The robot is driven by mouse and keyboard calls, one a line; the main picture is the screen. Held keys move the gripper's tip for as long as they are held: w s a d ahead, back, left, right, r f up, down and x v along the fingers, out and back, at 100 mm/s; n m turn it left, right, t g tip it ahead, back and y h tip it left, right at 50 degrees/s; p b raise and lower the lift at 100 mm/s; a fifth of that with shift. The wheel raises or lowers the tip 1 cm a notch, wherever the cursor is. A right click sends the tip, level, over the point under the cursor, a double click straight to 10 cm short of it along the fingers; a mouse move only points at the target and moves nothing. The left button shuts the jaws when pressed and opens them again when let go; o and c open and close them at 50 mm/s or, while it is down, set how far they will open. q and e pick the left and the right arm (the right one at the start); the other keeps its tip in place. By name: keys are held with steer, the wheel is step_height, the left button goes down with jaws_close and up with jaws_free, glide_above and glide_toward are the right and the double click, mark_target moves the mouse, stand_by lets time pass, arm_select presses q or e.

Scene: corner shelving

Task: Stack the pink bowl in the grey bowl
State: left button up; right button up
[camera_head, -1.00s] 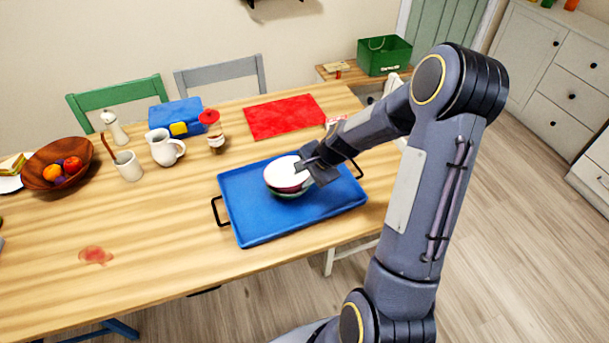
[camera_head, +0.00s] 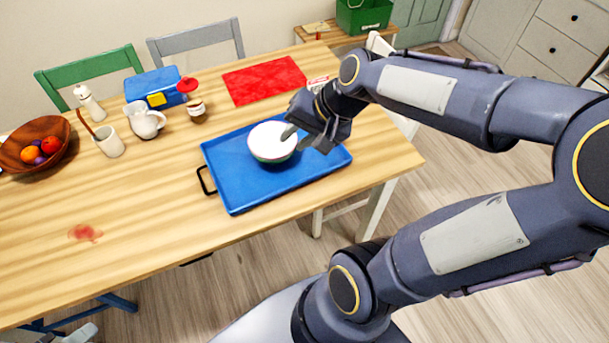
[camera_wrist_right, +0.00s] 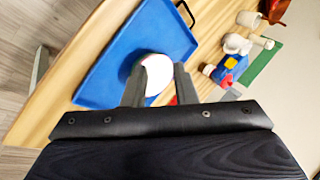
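A bowl with a white inside (camera_head: 269,137) stands on the blue tray (camera_head: 228,183). Its outer side shows a dark red and green band. I cannot tell whether this is one bowl or two nested, and no separate pink or grey bowl shows. My right gripper (camera_head: 306,136) is at the bowl's right side, with one finger reaching over the rim. In the right wrist view its two fingers (camera_wrist_right: 157,88) are spread apart, and the white bowl (camera_wrist_right: 157,68) shows between and beyond them. Whether they touch the rim is unclear.
Behind the tray are a red mat (camera_head: 265,80), a red-topped jar (camera_head: 196,108), a white jug (camera_head: 145,119) and a cup (camera_head: 109,143). A wooden fruit bowl (camera_head: 28,160) is at far left.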

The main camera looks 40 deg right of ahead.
steer(key=s+a+n, duration=0.6)
steer(key=s+n, duration=0.2)
steer(key=s, duration=0.3)
steer(key=shift+a, duration=0.3)
